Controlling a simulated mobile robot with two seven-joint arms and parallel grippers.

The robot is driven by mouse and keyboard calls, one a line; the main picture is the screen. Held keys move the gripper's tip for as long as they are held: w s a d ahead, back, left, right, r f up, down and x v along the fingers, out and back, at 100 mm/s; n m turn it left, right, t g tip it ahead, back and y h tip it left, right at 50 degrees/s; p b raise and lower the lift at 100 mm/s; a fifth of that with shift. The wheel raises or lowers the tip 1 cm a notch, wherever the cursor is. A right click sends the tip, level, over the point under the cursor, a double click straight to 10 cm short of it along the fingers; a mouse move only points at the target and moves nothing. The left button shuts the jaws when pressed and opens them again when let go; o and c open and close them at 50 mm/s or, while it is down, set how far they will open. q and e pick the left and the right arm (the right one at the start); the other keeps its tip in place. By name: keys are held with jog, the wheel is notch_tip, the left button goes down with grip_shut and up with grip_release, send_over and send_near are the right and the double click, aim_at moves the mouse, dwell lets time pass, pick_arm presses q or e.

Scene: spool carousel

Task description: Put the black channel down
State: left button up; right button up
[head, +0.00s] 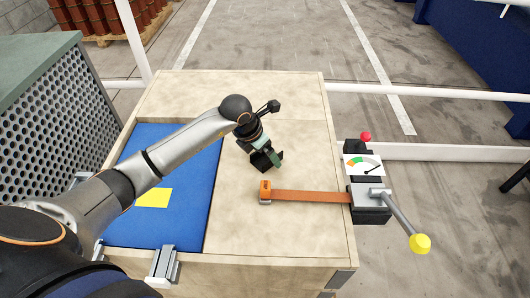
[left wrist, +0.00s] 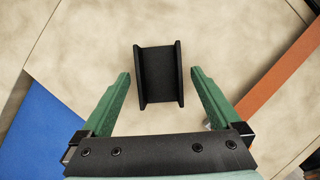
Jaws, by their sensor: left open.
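The black channel (left wrist: 160,75) shows in the left wrist view, with two raised side walls and a flat floor between them. It lies on the pale wooden top between the green fingers of my left gripper (left wrist: 158,78), with a visible gap on each side. The gripper is open and grips nothing. In the head view my left gripper (head: 270,160) points down over the middle of the wooden table (head: 235,225); the channel cannot be told apart clearly from the dark gripper parts there. My right gripper is not in view.
A blue mat (head: 190,215) with a yellow patch (head: 154,197) covers the table's left part. An orange strap (head: 310,196) runs from an orange block (head: 265,190) to a lever device with a dial (head: 363,165) at the right edge. The table's far part is clear.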

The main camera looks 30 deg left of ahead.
pick_arm(q)
jog(key=v, duration=1.1)
jog(key=shift+r+p, duration=0.25)
jog(key=shift+p, duration=0.05)
jog(key=shift+s+a, duration=0.1)
jog(key=shift+s, duration=0.05)
